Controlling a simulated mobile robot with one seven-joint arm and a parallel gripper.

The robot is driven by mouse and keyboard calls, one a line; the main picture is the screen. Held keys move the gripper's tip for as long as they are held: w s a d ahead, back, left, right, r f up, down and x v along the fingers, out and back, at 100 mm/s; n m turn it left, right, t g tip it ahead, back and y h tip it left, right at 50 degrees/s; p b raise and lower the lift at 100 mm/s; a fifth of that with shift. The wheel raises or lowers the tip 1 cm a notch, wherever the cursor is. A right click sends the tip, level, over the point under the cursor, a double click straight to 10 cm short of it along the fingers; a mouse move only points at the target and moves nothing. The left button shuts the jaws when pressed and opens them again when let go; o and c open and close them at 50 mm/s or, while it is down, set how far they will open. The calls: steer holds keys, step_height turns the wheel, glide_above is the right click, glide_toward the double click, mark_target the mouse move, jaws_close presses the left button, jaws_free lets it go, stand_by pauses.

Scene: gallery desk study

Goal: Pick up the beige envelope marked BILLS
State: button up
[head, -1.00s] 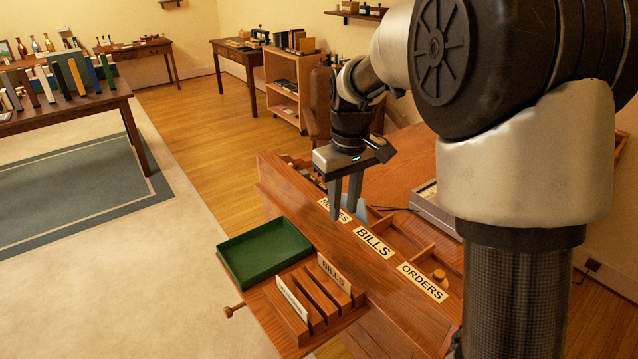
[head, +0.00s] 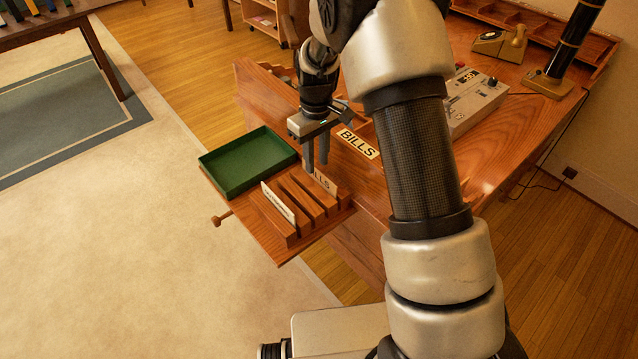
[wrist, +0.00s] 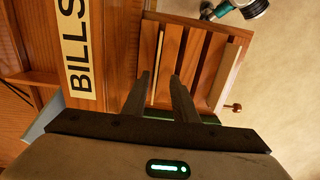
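The beige envelope marked BILLS (head: 324,182) stands upright in a slot of the wooden rack (head: 290,238), at its desk-side end. My gripper (head: 316,165) points down over it, and its fingers hide the first letters. In the wrist view the two fingers (wrist: 160,82) are apart, with a thin pale edge, apparently the envelope's top (wrist: 157,65), between them. Nothing is gripped. I cannot tell whether the fingertips are level with the envelope or just above it.
A second, pale envelope (head: 278,203) stands at the rack's other end. A green tray (head: 250,165) sits beside the rack. The desk has a fixed BILLS label (head: 358,143) near my gripper.

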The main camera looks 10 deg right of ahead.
mark_target(319, 172)
steer(key=shift+w+d+f, duration=0.1)
steer(key=shift+d+f, duration=0.1)
steer(key=shift+f, duration=1.2)
steer(key=shift+w+d+f, duration=0.1)
steer(key=shift+d+f, duration=0.05)
steer(key=shift+f, duration=1.2)
steer(key=shift+c, duration=0.2)
jaws_close()
